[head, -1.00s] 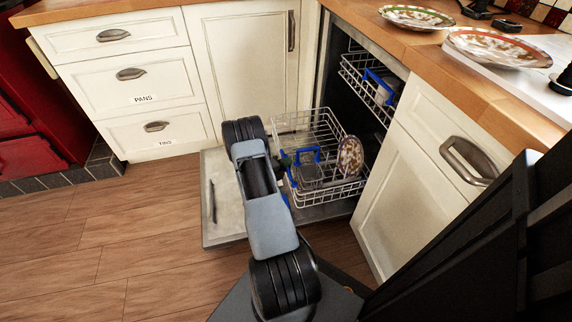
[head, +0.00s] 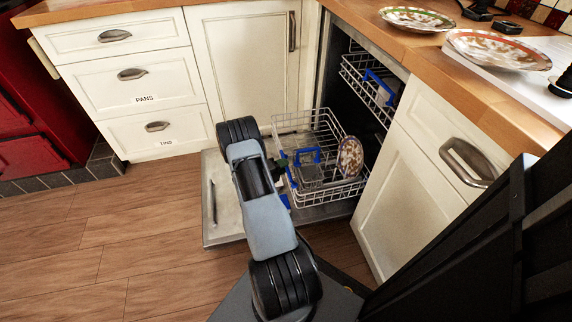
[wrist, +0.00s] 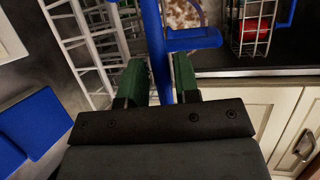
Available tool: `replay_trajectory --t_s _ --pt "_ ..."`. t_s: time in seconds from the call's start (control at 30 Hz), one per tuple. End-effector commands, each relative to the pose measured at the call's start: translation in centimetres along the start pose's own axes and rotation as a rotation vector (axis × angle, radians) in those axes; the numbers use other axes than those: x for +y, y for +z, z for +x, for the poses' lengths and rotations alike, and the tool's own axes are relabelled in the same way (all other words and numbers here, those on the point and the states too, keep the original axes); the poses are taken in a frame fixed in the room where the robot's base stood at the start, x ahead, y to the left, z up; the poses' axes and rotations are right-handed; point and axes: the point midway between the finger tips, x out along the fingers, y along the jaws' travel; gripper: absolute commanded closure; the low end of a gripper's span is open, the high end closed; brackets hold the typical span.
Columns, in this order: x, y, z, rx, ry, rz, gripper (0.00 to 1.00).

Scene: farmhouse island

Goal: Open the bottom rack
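The bottom rack (head: 325,190) is a white wire dishwasher basket with blue parts. It is pulled out over the lowered door (head: 222,212). A patterned plate (head: 350,157) stands at its right side. My gripper (wrist: 160,70) shows in the wrist view as two green fingers, one on each side of an upright blue bar (wrist: 152,25) of the rack. The bar fills the gap, and the fingers look closed on it. In the head view my arm hides part of the door and the rack's near left side; the fingertips are hard to make out there.
The upper rack (head: 367,80) sits inside the dishwasher. White drawers (head: 135,75) stand at the left and a white cupboard (head: 410,190) at the right. Plates (head: 417,18) lie on the wooden counter. The wooden floor (head: 110,245) at the left is clear.

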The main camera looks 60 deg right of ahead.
Motion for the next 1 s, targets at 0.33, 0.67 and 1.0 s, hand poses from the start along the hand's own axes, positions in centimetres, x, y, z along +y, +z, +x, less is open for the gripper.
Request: replay_trajectory --t_s 0.33,0.67,1.0 --pt "-0.3 0.1 -7.3 -0.006 0.000 -0.002 0.71" --pt "-0.1 0.1 -11.3 -0.004 0.000 0.000 0.71" --pt "-0.1 0.0 -12.0 -0.002 0.000 0.000 0.71"
